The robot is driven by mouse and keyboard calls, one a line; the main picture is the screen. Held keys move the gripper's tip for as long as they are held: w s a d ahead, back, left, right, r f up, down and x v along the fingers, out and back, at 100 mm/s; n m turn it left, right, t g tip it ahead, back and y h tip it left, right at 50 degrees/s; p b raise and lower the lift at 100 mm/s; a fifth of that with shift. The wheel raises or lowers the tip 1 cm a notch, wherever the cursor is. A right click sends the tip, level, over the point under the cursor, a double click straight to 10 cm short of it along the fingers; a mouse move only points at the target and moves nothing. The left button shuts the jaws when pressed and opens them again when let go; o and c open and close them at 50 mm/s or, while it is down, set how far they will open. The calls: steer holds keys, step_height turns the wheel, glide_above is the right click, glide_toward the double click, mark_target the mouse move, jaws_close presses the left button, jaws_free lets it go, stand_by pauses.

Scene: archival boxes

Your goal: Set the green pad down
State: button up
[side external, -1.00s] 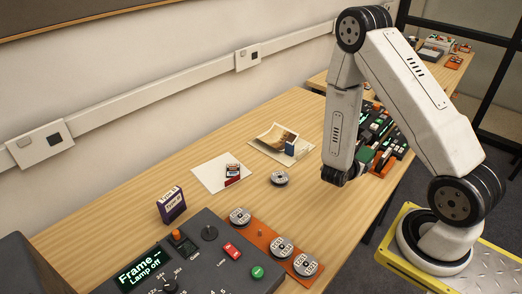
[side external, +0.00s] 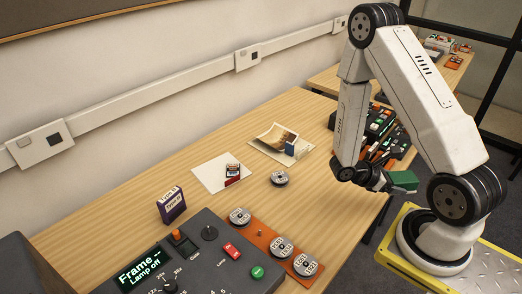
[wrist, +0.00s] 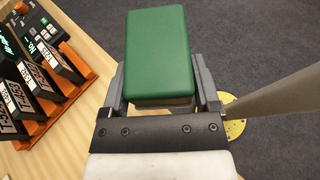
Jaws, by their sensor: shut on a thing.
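My gripper (side external: 380,181) is shut on the green pad (side external: 403,181), a small green block with rounded edges and a paler underside. In the side view the gripper points right, toward my base, and holds the pad near the table's right edge. In the wrist view the pad (wrist: 158,50) sits between the two fingers of my gripper (wrist: 160,98), with its green face to the camera and grey floor behind it. Its height above the table cannot be told.
Labelled cases stand in an orange rack (wrist: 72,85) on the wooden table (side external: 330,215). A grey control panel (side external: 195,260) and an orange tray (side external: 262,236) with several round tins are at the front. A purple box (side external: 171,206) stands nearby. Bare tabletop lies between.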

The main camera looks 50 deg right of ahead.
steer(key=s+a+m+g+y, duration=0.1)
steer(key=s+a+m+y, duration=0.1)
steer(key=a+m+y, duration=0.6)
steer(key=s+a+m+g+y, duration=0.1)
steer(key=s+a+m+y, duration=0.1)
steer(key=a+m+y, duration=0.65)
steer(key=m+t+y, duration=0.6)
steer(key=m+t, duration=0.9)
steer(key=t, duration=0.2)
glide_above(308, 223)
step_height(308, 223, down, 2)
steer(key=shift+g+h, duration=0.25)
steer(key=shift+g, duration=0.05)
steer(key=shift+a+f, duration=0.1)
steer(key=shift+f, duration=2.2)
steer(key=shift+f, duration=1.8)
steer(key=shift+f, duration=0.15)
